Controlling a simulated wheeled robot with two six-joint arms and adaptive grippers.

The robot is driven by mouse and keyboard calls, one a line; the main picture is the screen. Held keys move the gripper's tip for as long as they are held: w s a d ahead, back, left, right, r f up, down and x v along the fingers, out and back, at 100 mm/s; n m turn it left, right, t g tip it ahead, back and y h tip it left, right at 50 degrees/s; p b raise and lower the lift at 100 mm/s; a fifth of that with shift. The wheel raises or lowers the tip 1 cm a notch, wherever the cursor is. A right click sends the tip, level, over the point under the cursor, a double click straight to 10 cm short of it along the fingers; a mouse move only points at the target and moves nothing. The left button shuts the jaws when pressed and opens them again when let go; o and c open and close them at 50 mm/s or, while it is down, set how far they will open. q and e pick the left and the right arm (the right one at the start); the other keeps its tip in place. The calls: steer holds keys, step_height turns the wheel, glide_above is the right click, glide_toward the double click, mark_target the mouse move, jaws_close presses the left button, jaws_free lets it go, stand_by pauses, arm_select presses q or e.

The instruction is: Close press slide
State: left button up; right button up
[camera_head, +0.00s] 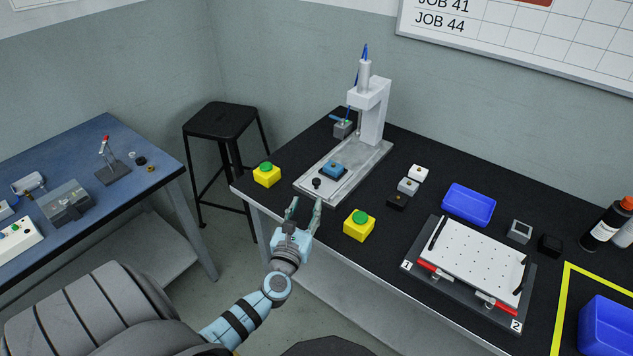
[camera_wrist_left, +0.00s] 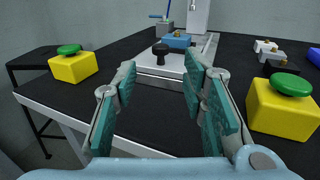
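The press (camera_head: 371,110) stands on the black table, with a white column and a blue-tipped head. Its slide (camera_head: 323,184) is a light plate on the grey base, at the base's front end and out from under the head. It carries a blue block (camera_head: 334,169) and a black knob (camera_head: 317,183). In the left wrist view the knob (camera_wrist_left: 160,51) is straight ahead, beyond the fingertips. My left gripper (camera_head: 304,205) is open and empty, just in front of the slide, apart from the knob. My right gripper is not in view.
Yellow boxes with green buttons stand left (camera_head: 267,174) and right (camera_head: 359,225) of the press front; the right one is close to my left gripper. Small blocks (camera_head: 408,186), a blue tray (camera_head: 468,205) and a perforated plate (camera_head: 474,258) lie farther right.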

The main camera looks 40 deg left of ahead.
mark_target(315, 183)
arm_select(q)
steer(key=b+x, duration=0.2)
steer(key=x, duration=0.9)
steer(key=shift+d+f, duration=0.1)
steer(key=shift+c, duration=0.3)
jaws_close()
